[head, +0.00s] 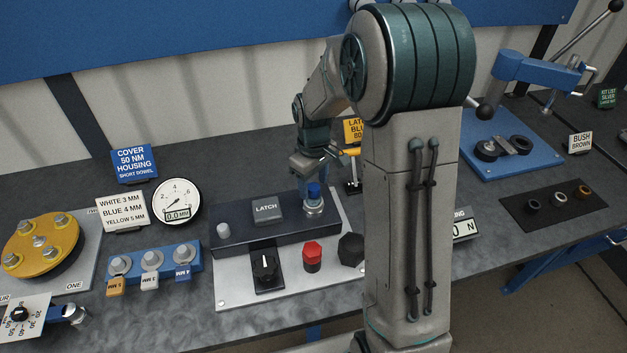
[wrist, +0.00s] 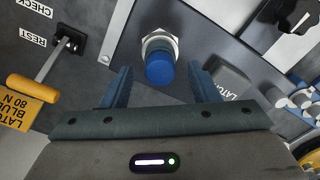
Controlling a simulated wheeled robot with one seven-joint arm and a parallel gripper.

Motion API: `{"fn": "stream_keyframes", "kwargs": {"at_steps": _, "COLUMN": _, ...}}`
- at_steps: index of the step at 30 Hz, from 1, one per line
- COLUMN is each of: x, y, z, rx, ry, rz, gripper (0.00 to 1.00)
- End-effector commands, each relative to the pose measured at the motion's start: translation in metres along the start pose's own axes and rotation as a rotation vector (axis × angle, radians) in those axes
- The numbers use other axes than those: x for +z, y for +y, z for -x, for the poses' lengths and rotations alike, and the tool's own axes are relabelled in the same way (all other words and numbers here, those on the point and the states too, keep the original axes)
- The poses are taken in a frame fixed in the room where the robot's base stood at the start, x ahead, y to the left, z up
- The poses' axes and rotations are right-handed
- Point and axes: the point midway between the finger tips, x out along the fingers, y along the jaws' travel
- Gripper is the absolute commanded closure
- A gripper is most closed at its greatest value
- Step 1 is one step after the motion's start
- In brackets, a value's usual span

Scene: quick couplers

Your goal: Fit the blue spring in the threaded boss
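The blue spring part (head: 314,189) shows as a short blue cylinder standing upright in the silver hex-collared threaded boss (head: 314,206) on the dark block. In the wrist view the blue cylinder (wrist: 160,69) sits inside the hex collar (wrist: 158,43); how deep it is seated I cannot tell. My gripper (wrist: 160,76) is open, its two blue-grey fingers on either side of the blue cylinder, with visible gaps between. In the head view my gripper (head: 313,176) is just above the boss, its fingers partly hard to make out.
The dark block (head: 240,228) carries a grey LATCH plate (head: 267,210). A yellow-handled lever (wrist: 36,90) with CHECK and REST labels stands beside it, by a yellow "LATCH BLUE 80 N" sign (wrist: 22,108). A black knob (head: 266,267) and red cap (head: 312,256) are in front.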

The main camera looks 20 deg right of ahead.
Motion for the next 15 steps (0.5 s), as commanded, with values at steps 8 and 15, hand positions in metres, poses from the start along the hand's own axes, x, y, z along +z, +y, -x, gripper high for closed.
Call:
{"fn": "stream_keyframes", "kwargs": {"at_steps": 8, "x": 0.000, "y": 0.000, "z": 0.004, "rx": 0.000, "ry": 0.000, "rz": 0.000, "gripper": 0.45}}
{"fn": "stream_keyframes", "kwargs": {"at_steps": 15, "x": -0.001, "y": 0.001, "z": 0.043, "rx": 0.004, "ry": 0.005, "rz": -0.001, "gripper": 0.45}}
